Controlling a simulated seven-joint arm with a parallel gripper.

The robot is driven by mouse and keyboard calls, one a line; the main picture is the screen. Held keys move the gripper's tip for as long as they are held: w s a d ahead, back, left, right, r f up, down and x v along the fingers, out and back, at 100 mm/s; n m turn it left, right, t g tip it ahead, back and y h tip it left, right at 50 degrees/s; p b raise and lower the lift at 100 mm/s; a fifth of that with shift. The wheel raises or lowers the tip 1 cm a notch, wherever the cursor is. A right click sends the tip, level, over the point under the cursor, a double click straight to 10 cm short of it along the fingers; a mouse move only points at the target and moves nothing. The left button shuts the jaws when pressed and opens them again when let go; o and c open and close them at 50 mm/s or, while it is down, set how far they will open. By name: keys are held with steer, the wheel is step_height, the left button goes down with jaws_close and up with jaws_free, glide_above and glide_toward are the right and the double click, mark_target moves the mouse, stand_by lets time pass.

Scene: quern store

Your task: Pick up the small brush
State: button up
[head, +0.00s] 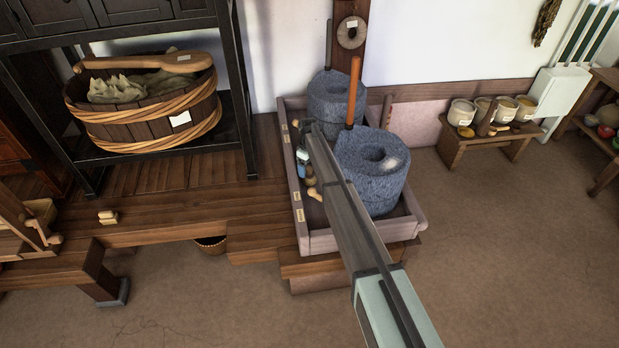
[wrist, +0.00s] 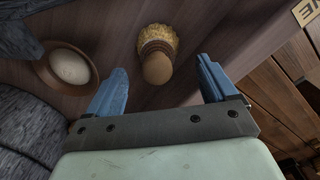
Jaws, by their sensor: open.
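The small brush (wrist: 157,62) shows in the wrist view as a rounded wooden handle with a ring of yellowish bristles, on the floor of the wooden tray. My gripper (wrist: 160,85) is open and empty, its two blue fingers spread either side of the brush's line. The brush lies ahead of the gap, seemingly nearer the right finger, and I see no contact. In the head view my gripper (head: 303,168) is low inside the tray (head: 320,243), left of the front quern. There the arm and gripper partly hide the small objects, and I cannot pick out the brush surely.
A wooden bowl with pale contents (wrist: 70,66) sits left of the brush in the wrist view. The front stone quern (head: 372,185) stands close right of my arm, with another quern (head: 335,97) behind. The tray's raised left wall (head: 299,205) is close to my gripper.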

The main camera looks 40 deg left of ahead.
mark_target(309, 174)
steer(key=shift+w+d+f, duration=0.15)
steer(key=shift+f, duration=1.75)
steer(key=shift+c, duration=0.5)
steer(key=c, duration=1.1)
